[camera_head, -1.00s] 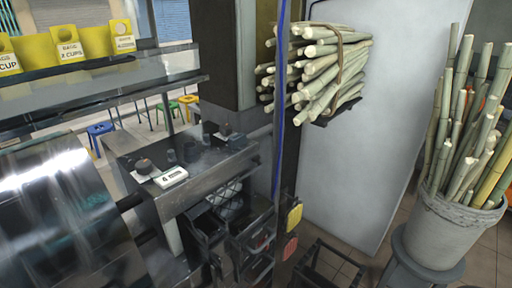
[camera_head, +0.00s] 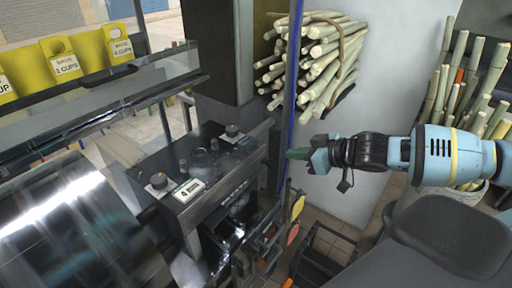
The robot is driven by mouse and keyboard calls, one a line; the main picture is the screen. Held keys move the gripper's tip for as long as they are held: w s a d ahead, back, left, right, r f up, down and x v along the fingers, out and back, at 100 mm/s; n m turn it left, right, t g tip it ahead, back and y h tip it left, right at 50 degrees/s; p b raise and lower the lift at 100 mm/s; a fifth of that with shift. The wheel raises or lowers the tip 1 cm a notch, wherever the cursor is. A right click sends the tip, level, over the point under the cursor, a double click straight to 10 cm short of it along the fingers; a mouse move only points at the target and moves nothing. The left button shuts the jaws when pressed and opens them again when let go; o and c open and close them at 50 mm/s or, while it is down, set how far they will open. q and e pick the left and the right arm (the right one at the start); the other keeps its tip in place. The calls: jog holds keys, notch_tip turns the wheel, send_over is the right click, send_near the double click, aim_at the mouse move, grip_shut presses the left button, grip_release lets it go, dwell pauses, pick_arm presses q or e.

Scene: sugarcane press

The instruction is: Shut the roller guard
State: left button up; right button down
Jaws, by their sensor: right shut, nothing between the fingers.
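My left gripper is not in view.
A large shiny rounded surface (camera_head: 75,225) fills the lower left. Tied cane (camera_head: 322,60) hangs behind the blue-edged post. More cane stands in a bucket (camera_head: 470,197) behind my right arm. A dark stool frame (camera_head: 322,240) stands below my gripper.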

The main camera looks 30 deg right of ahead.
aim_at(258, 154)
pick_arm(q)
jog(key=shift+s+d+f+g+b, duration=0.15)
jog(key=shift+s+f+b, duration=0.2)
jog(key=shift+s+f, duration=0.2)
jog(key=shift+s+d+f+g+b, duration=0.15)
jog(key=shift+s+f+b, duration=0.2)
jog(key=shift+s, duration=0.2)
pick_arm(e)
jog(key=x, duration=0.9)
jog(key=shift+w+a+f, duration=0.1)
jog(key=shift+w+f, duration=0.1)
jog(key=shift+w, duration=0.1)
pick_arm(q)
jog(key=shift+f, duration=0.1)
